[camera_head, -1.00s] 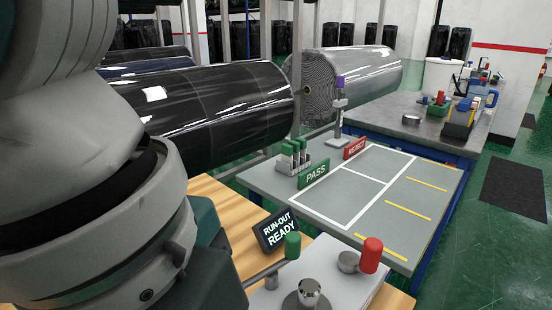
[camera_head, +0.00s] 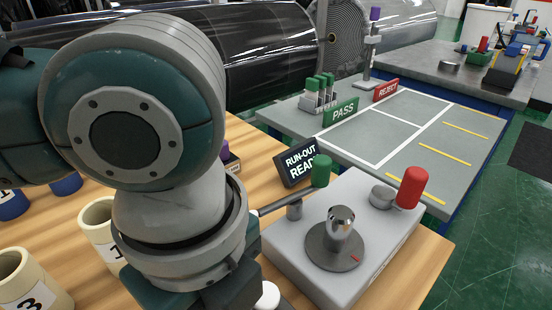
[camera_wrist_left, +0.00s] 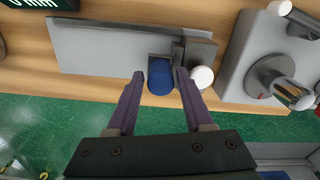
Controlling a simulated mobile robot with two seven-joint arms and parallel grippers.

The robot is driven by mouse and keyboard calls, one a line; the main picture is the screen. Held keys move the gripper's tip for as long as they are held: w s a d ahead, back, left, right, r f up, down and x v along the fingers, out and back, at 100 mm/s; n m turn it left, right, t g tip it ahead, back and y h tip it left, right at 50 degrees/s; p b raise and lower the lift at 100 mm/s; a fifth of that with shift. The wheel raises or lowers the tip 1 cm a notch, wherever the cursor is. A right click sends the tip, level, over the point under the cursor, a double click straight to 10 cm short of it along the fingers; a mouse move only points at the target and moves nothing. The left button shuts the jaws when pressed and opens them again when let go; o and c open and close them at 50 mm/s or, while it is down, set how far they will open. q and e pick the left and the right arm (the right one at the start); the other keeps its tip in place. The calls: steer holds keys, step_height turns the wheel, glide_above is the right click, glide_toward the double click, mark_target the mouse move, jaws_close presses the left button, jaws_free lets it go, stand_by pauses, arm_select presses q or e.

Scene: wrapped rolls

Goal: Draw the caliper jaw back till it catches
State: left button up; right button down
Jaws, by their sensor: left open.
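In the left wrist view, what looks like the caliper is a long flat grey bar (camera_wrist_left: 105,50) on the wooden bench, with a grey jaw block (camera_wrist_left: 199,52) at its right end. A blue rounded handle (camera_wrist_left: 160,78) stands by the block. My left gripper (camera_wrist_left: 159,73) is open, its two purple fingers on either side of the blue handle; whether they touch it I cannot tell. A white ball knob (camera_wrist_left: 203,77) is just right of the right finger. In the head view my left arm hides the caliper and the gripper. My right gripper is not in view.
A grey box with a metal knob (camera_head: 341,222), green-tipped lever (camera_head: 321,171) and red knob (camera_head: 412,187) stands right of my arm. A RUN-OUT READY sign (camera_head: 298,165) is behind it. The PASS/REJECT table (camera_head: 395,130) is behind.

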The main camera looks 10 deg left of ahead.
arm_select(q)
steer(key=shift+f, duration=0.2)
steer(key=shift+c, duration=0.4)
jaws_close()
steer(key=shift+r, duration=0.1)
stand_by(0.8)
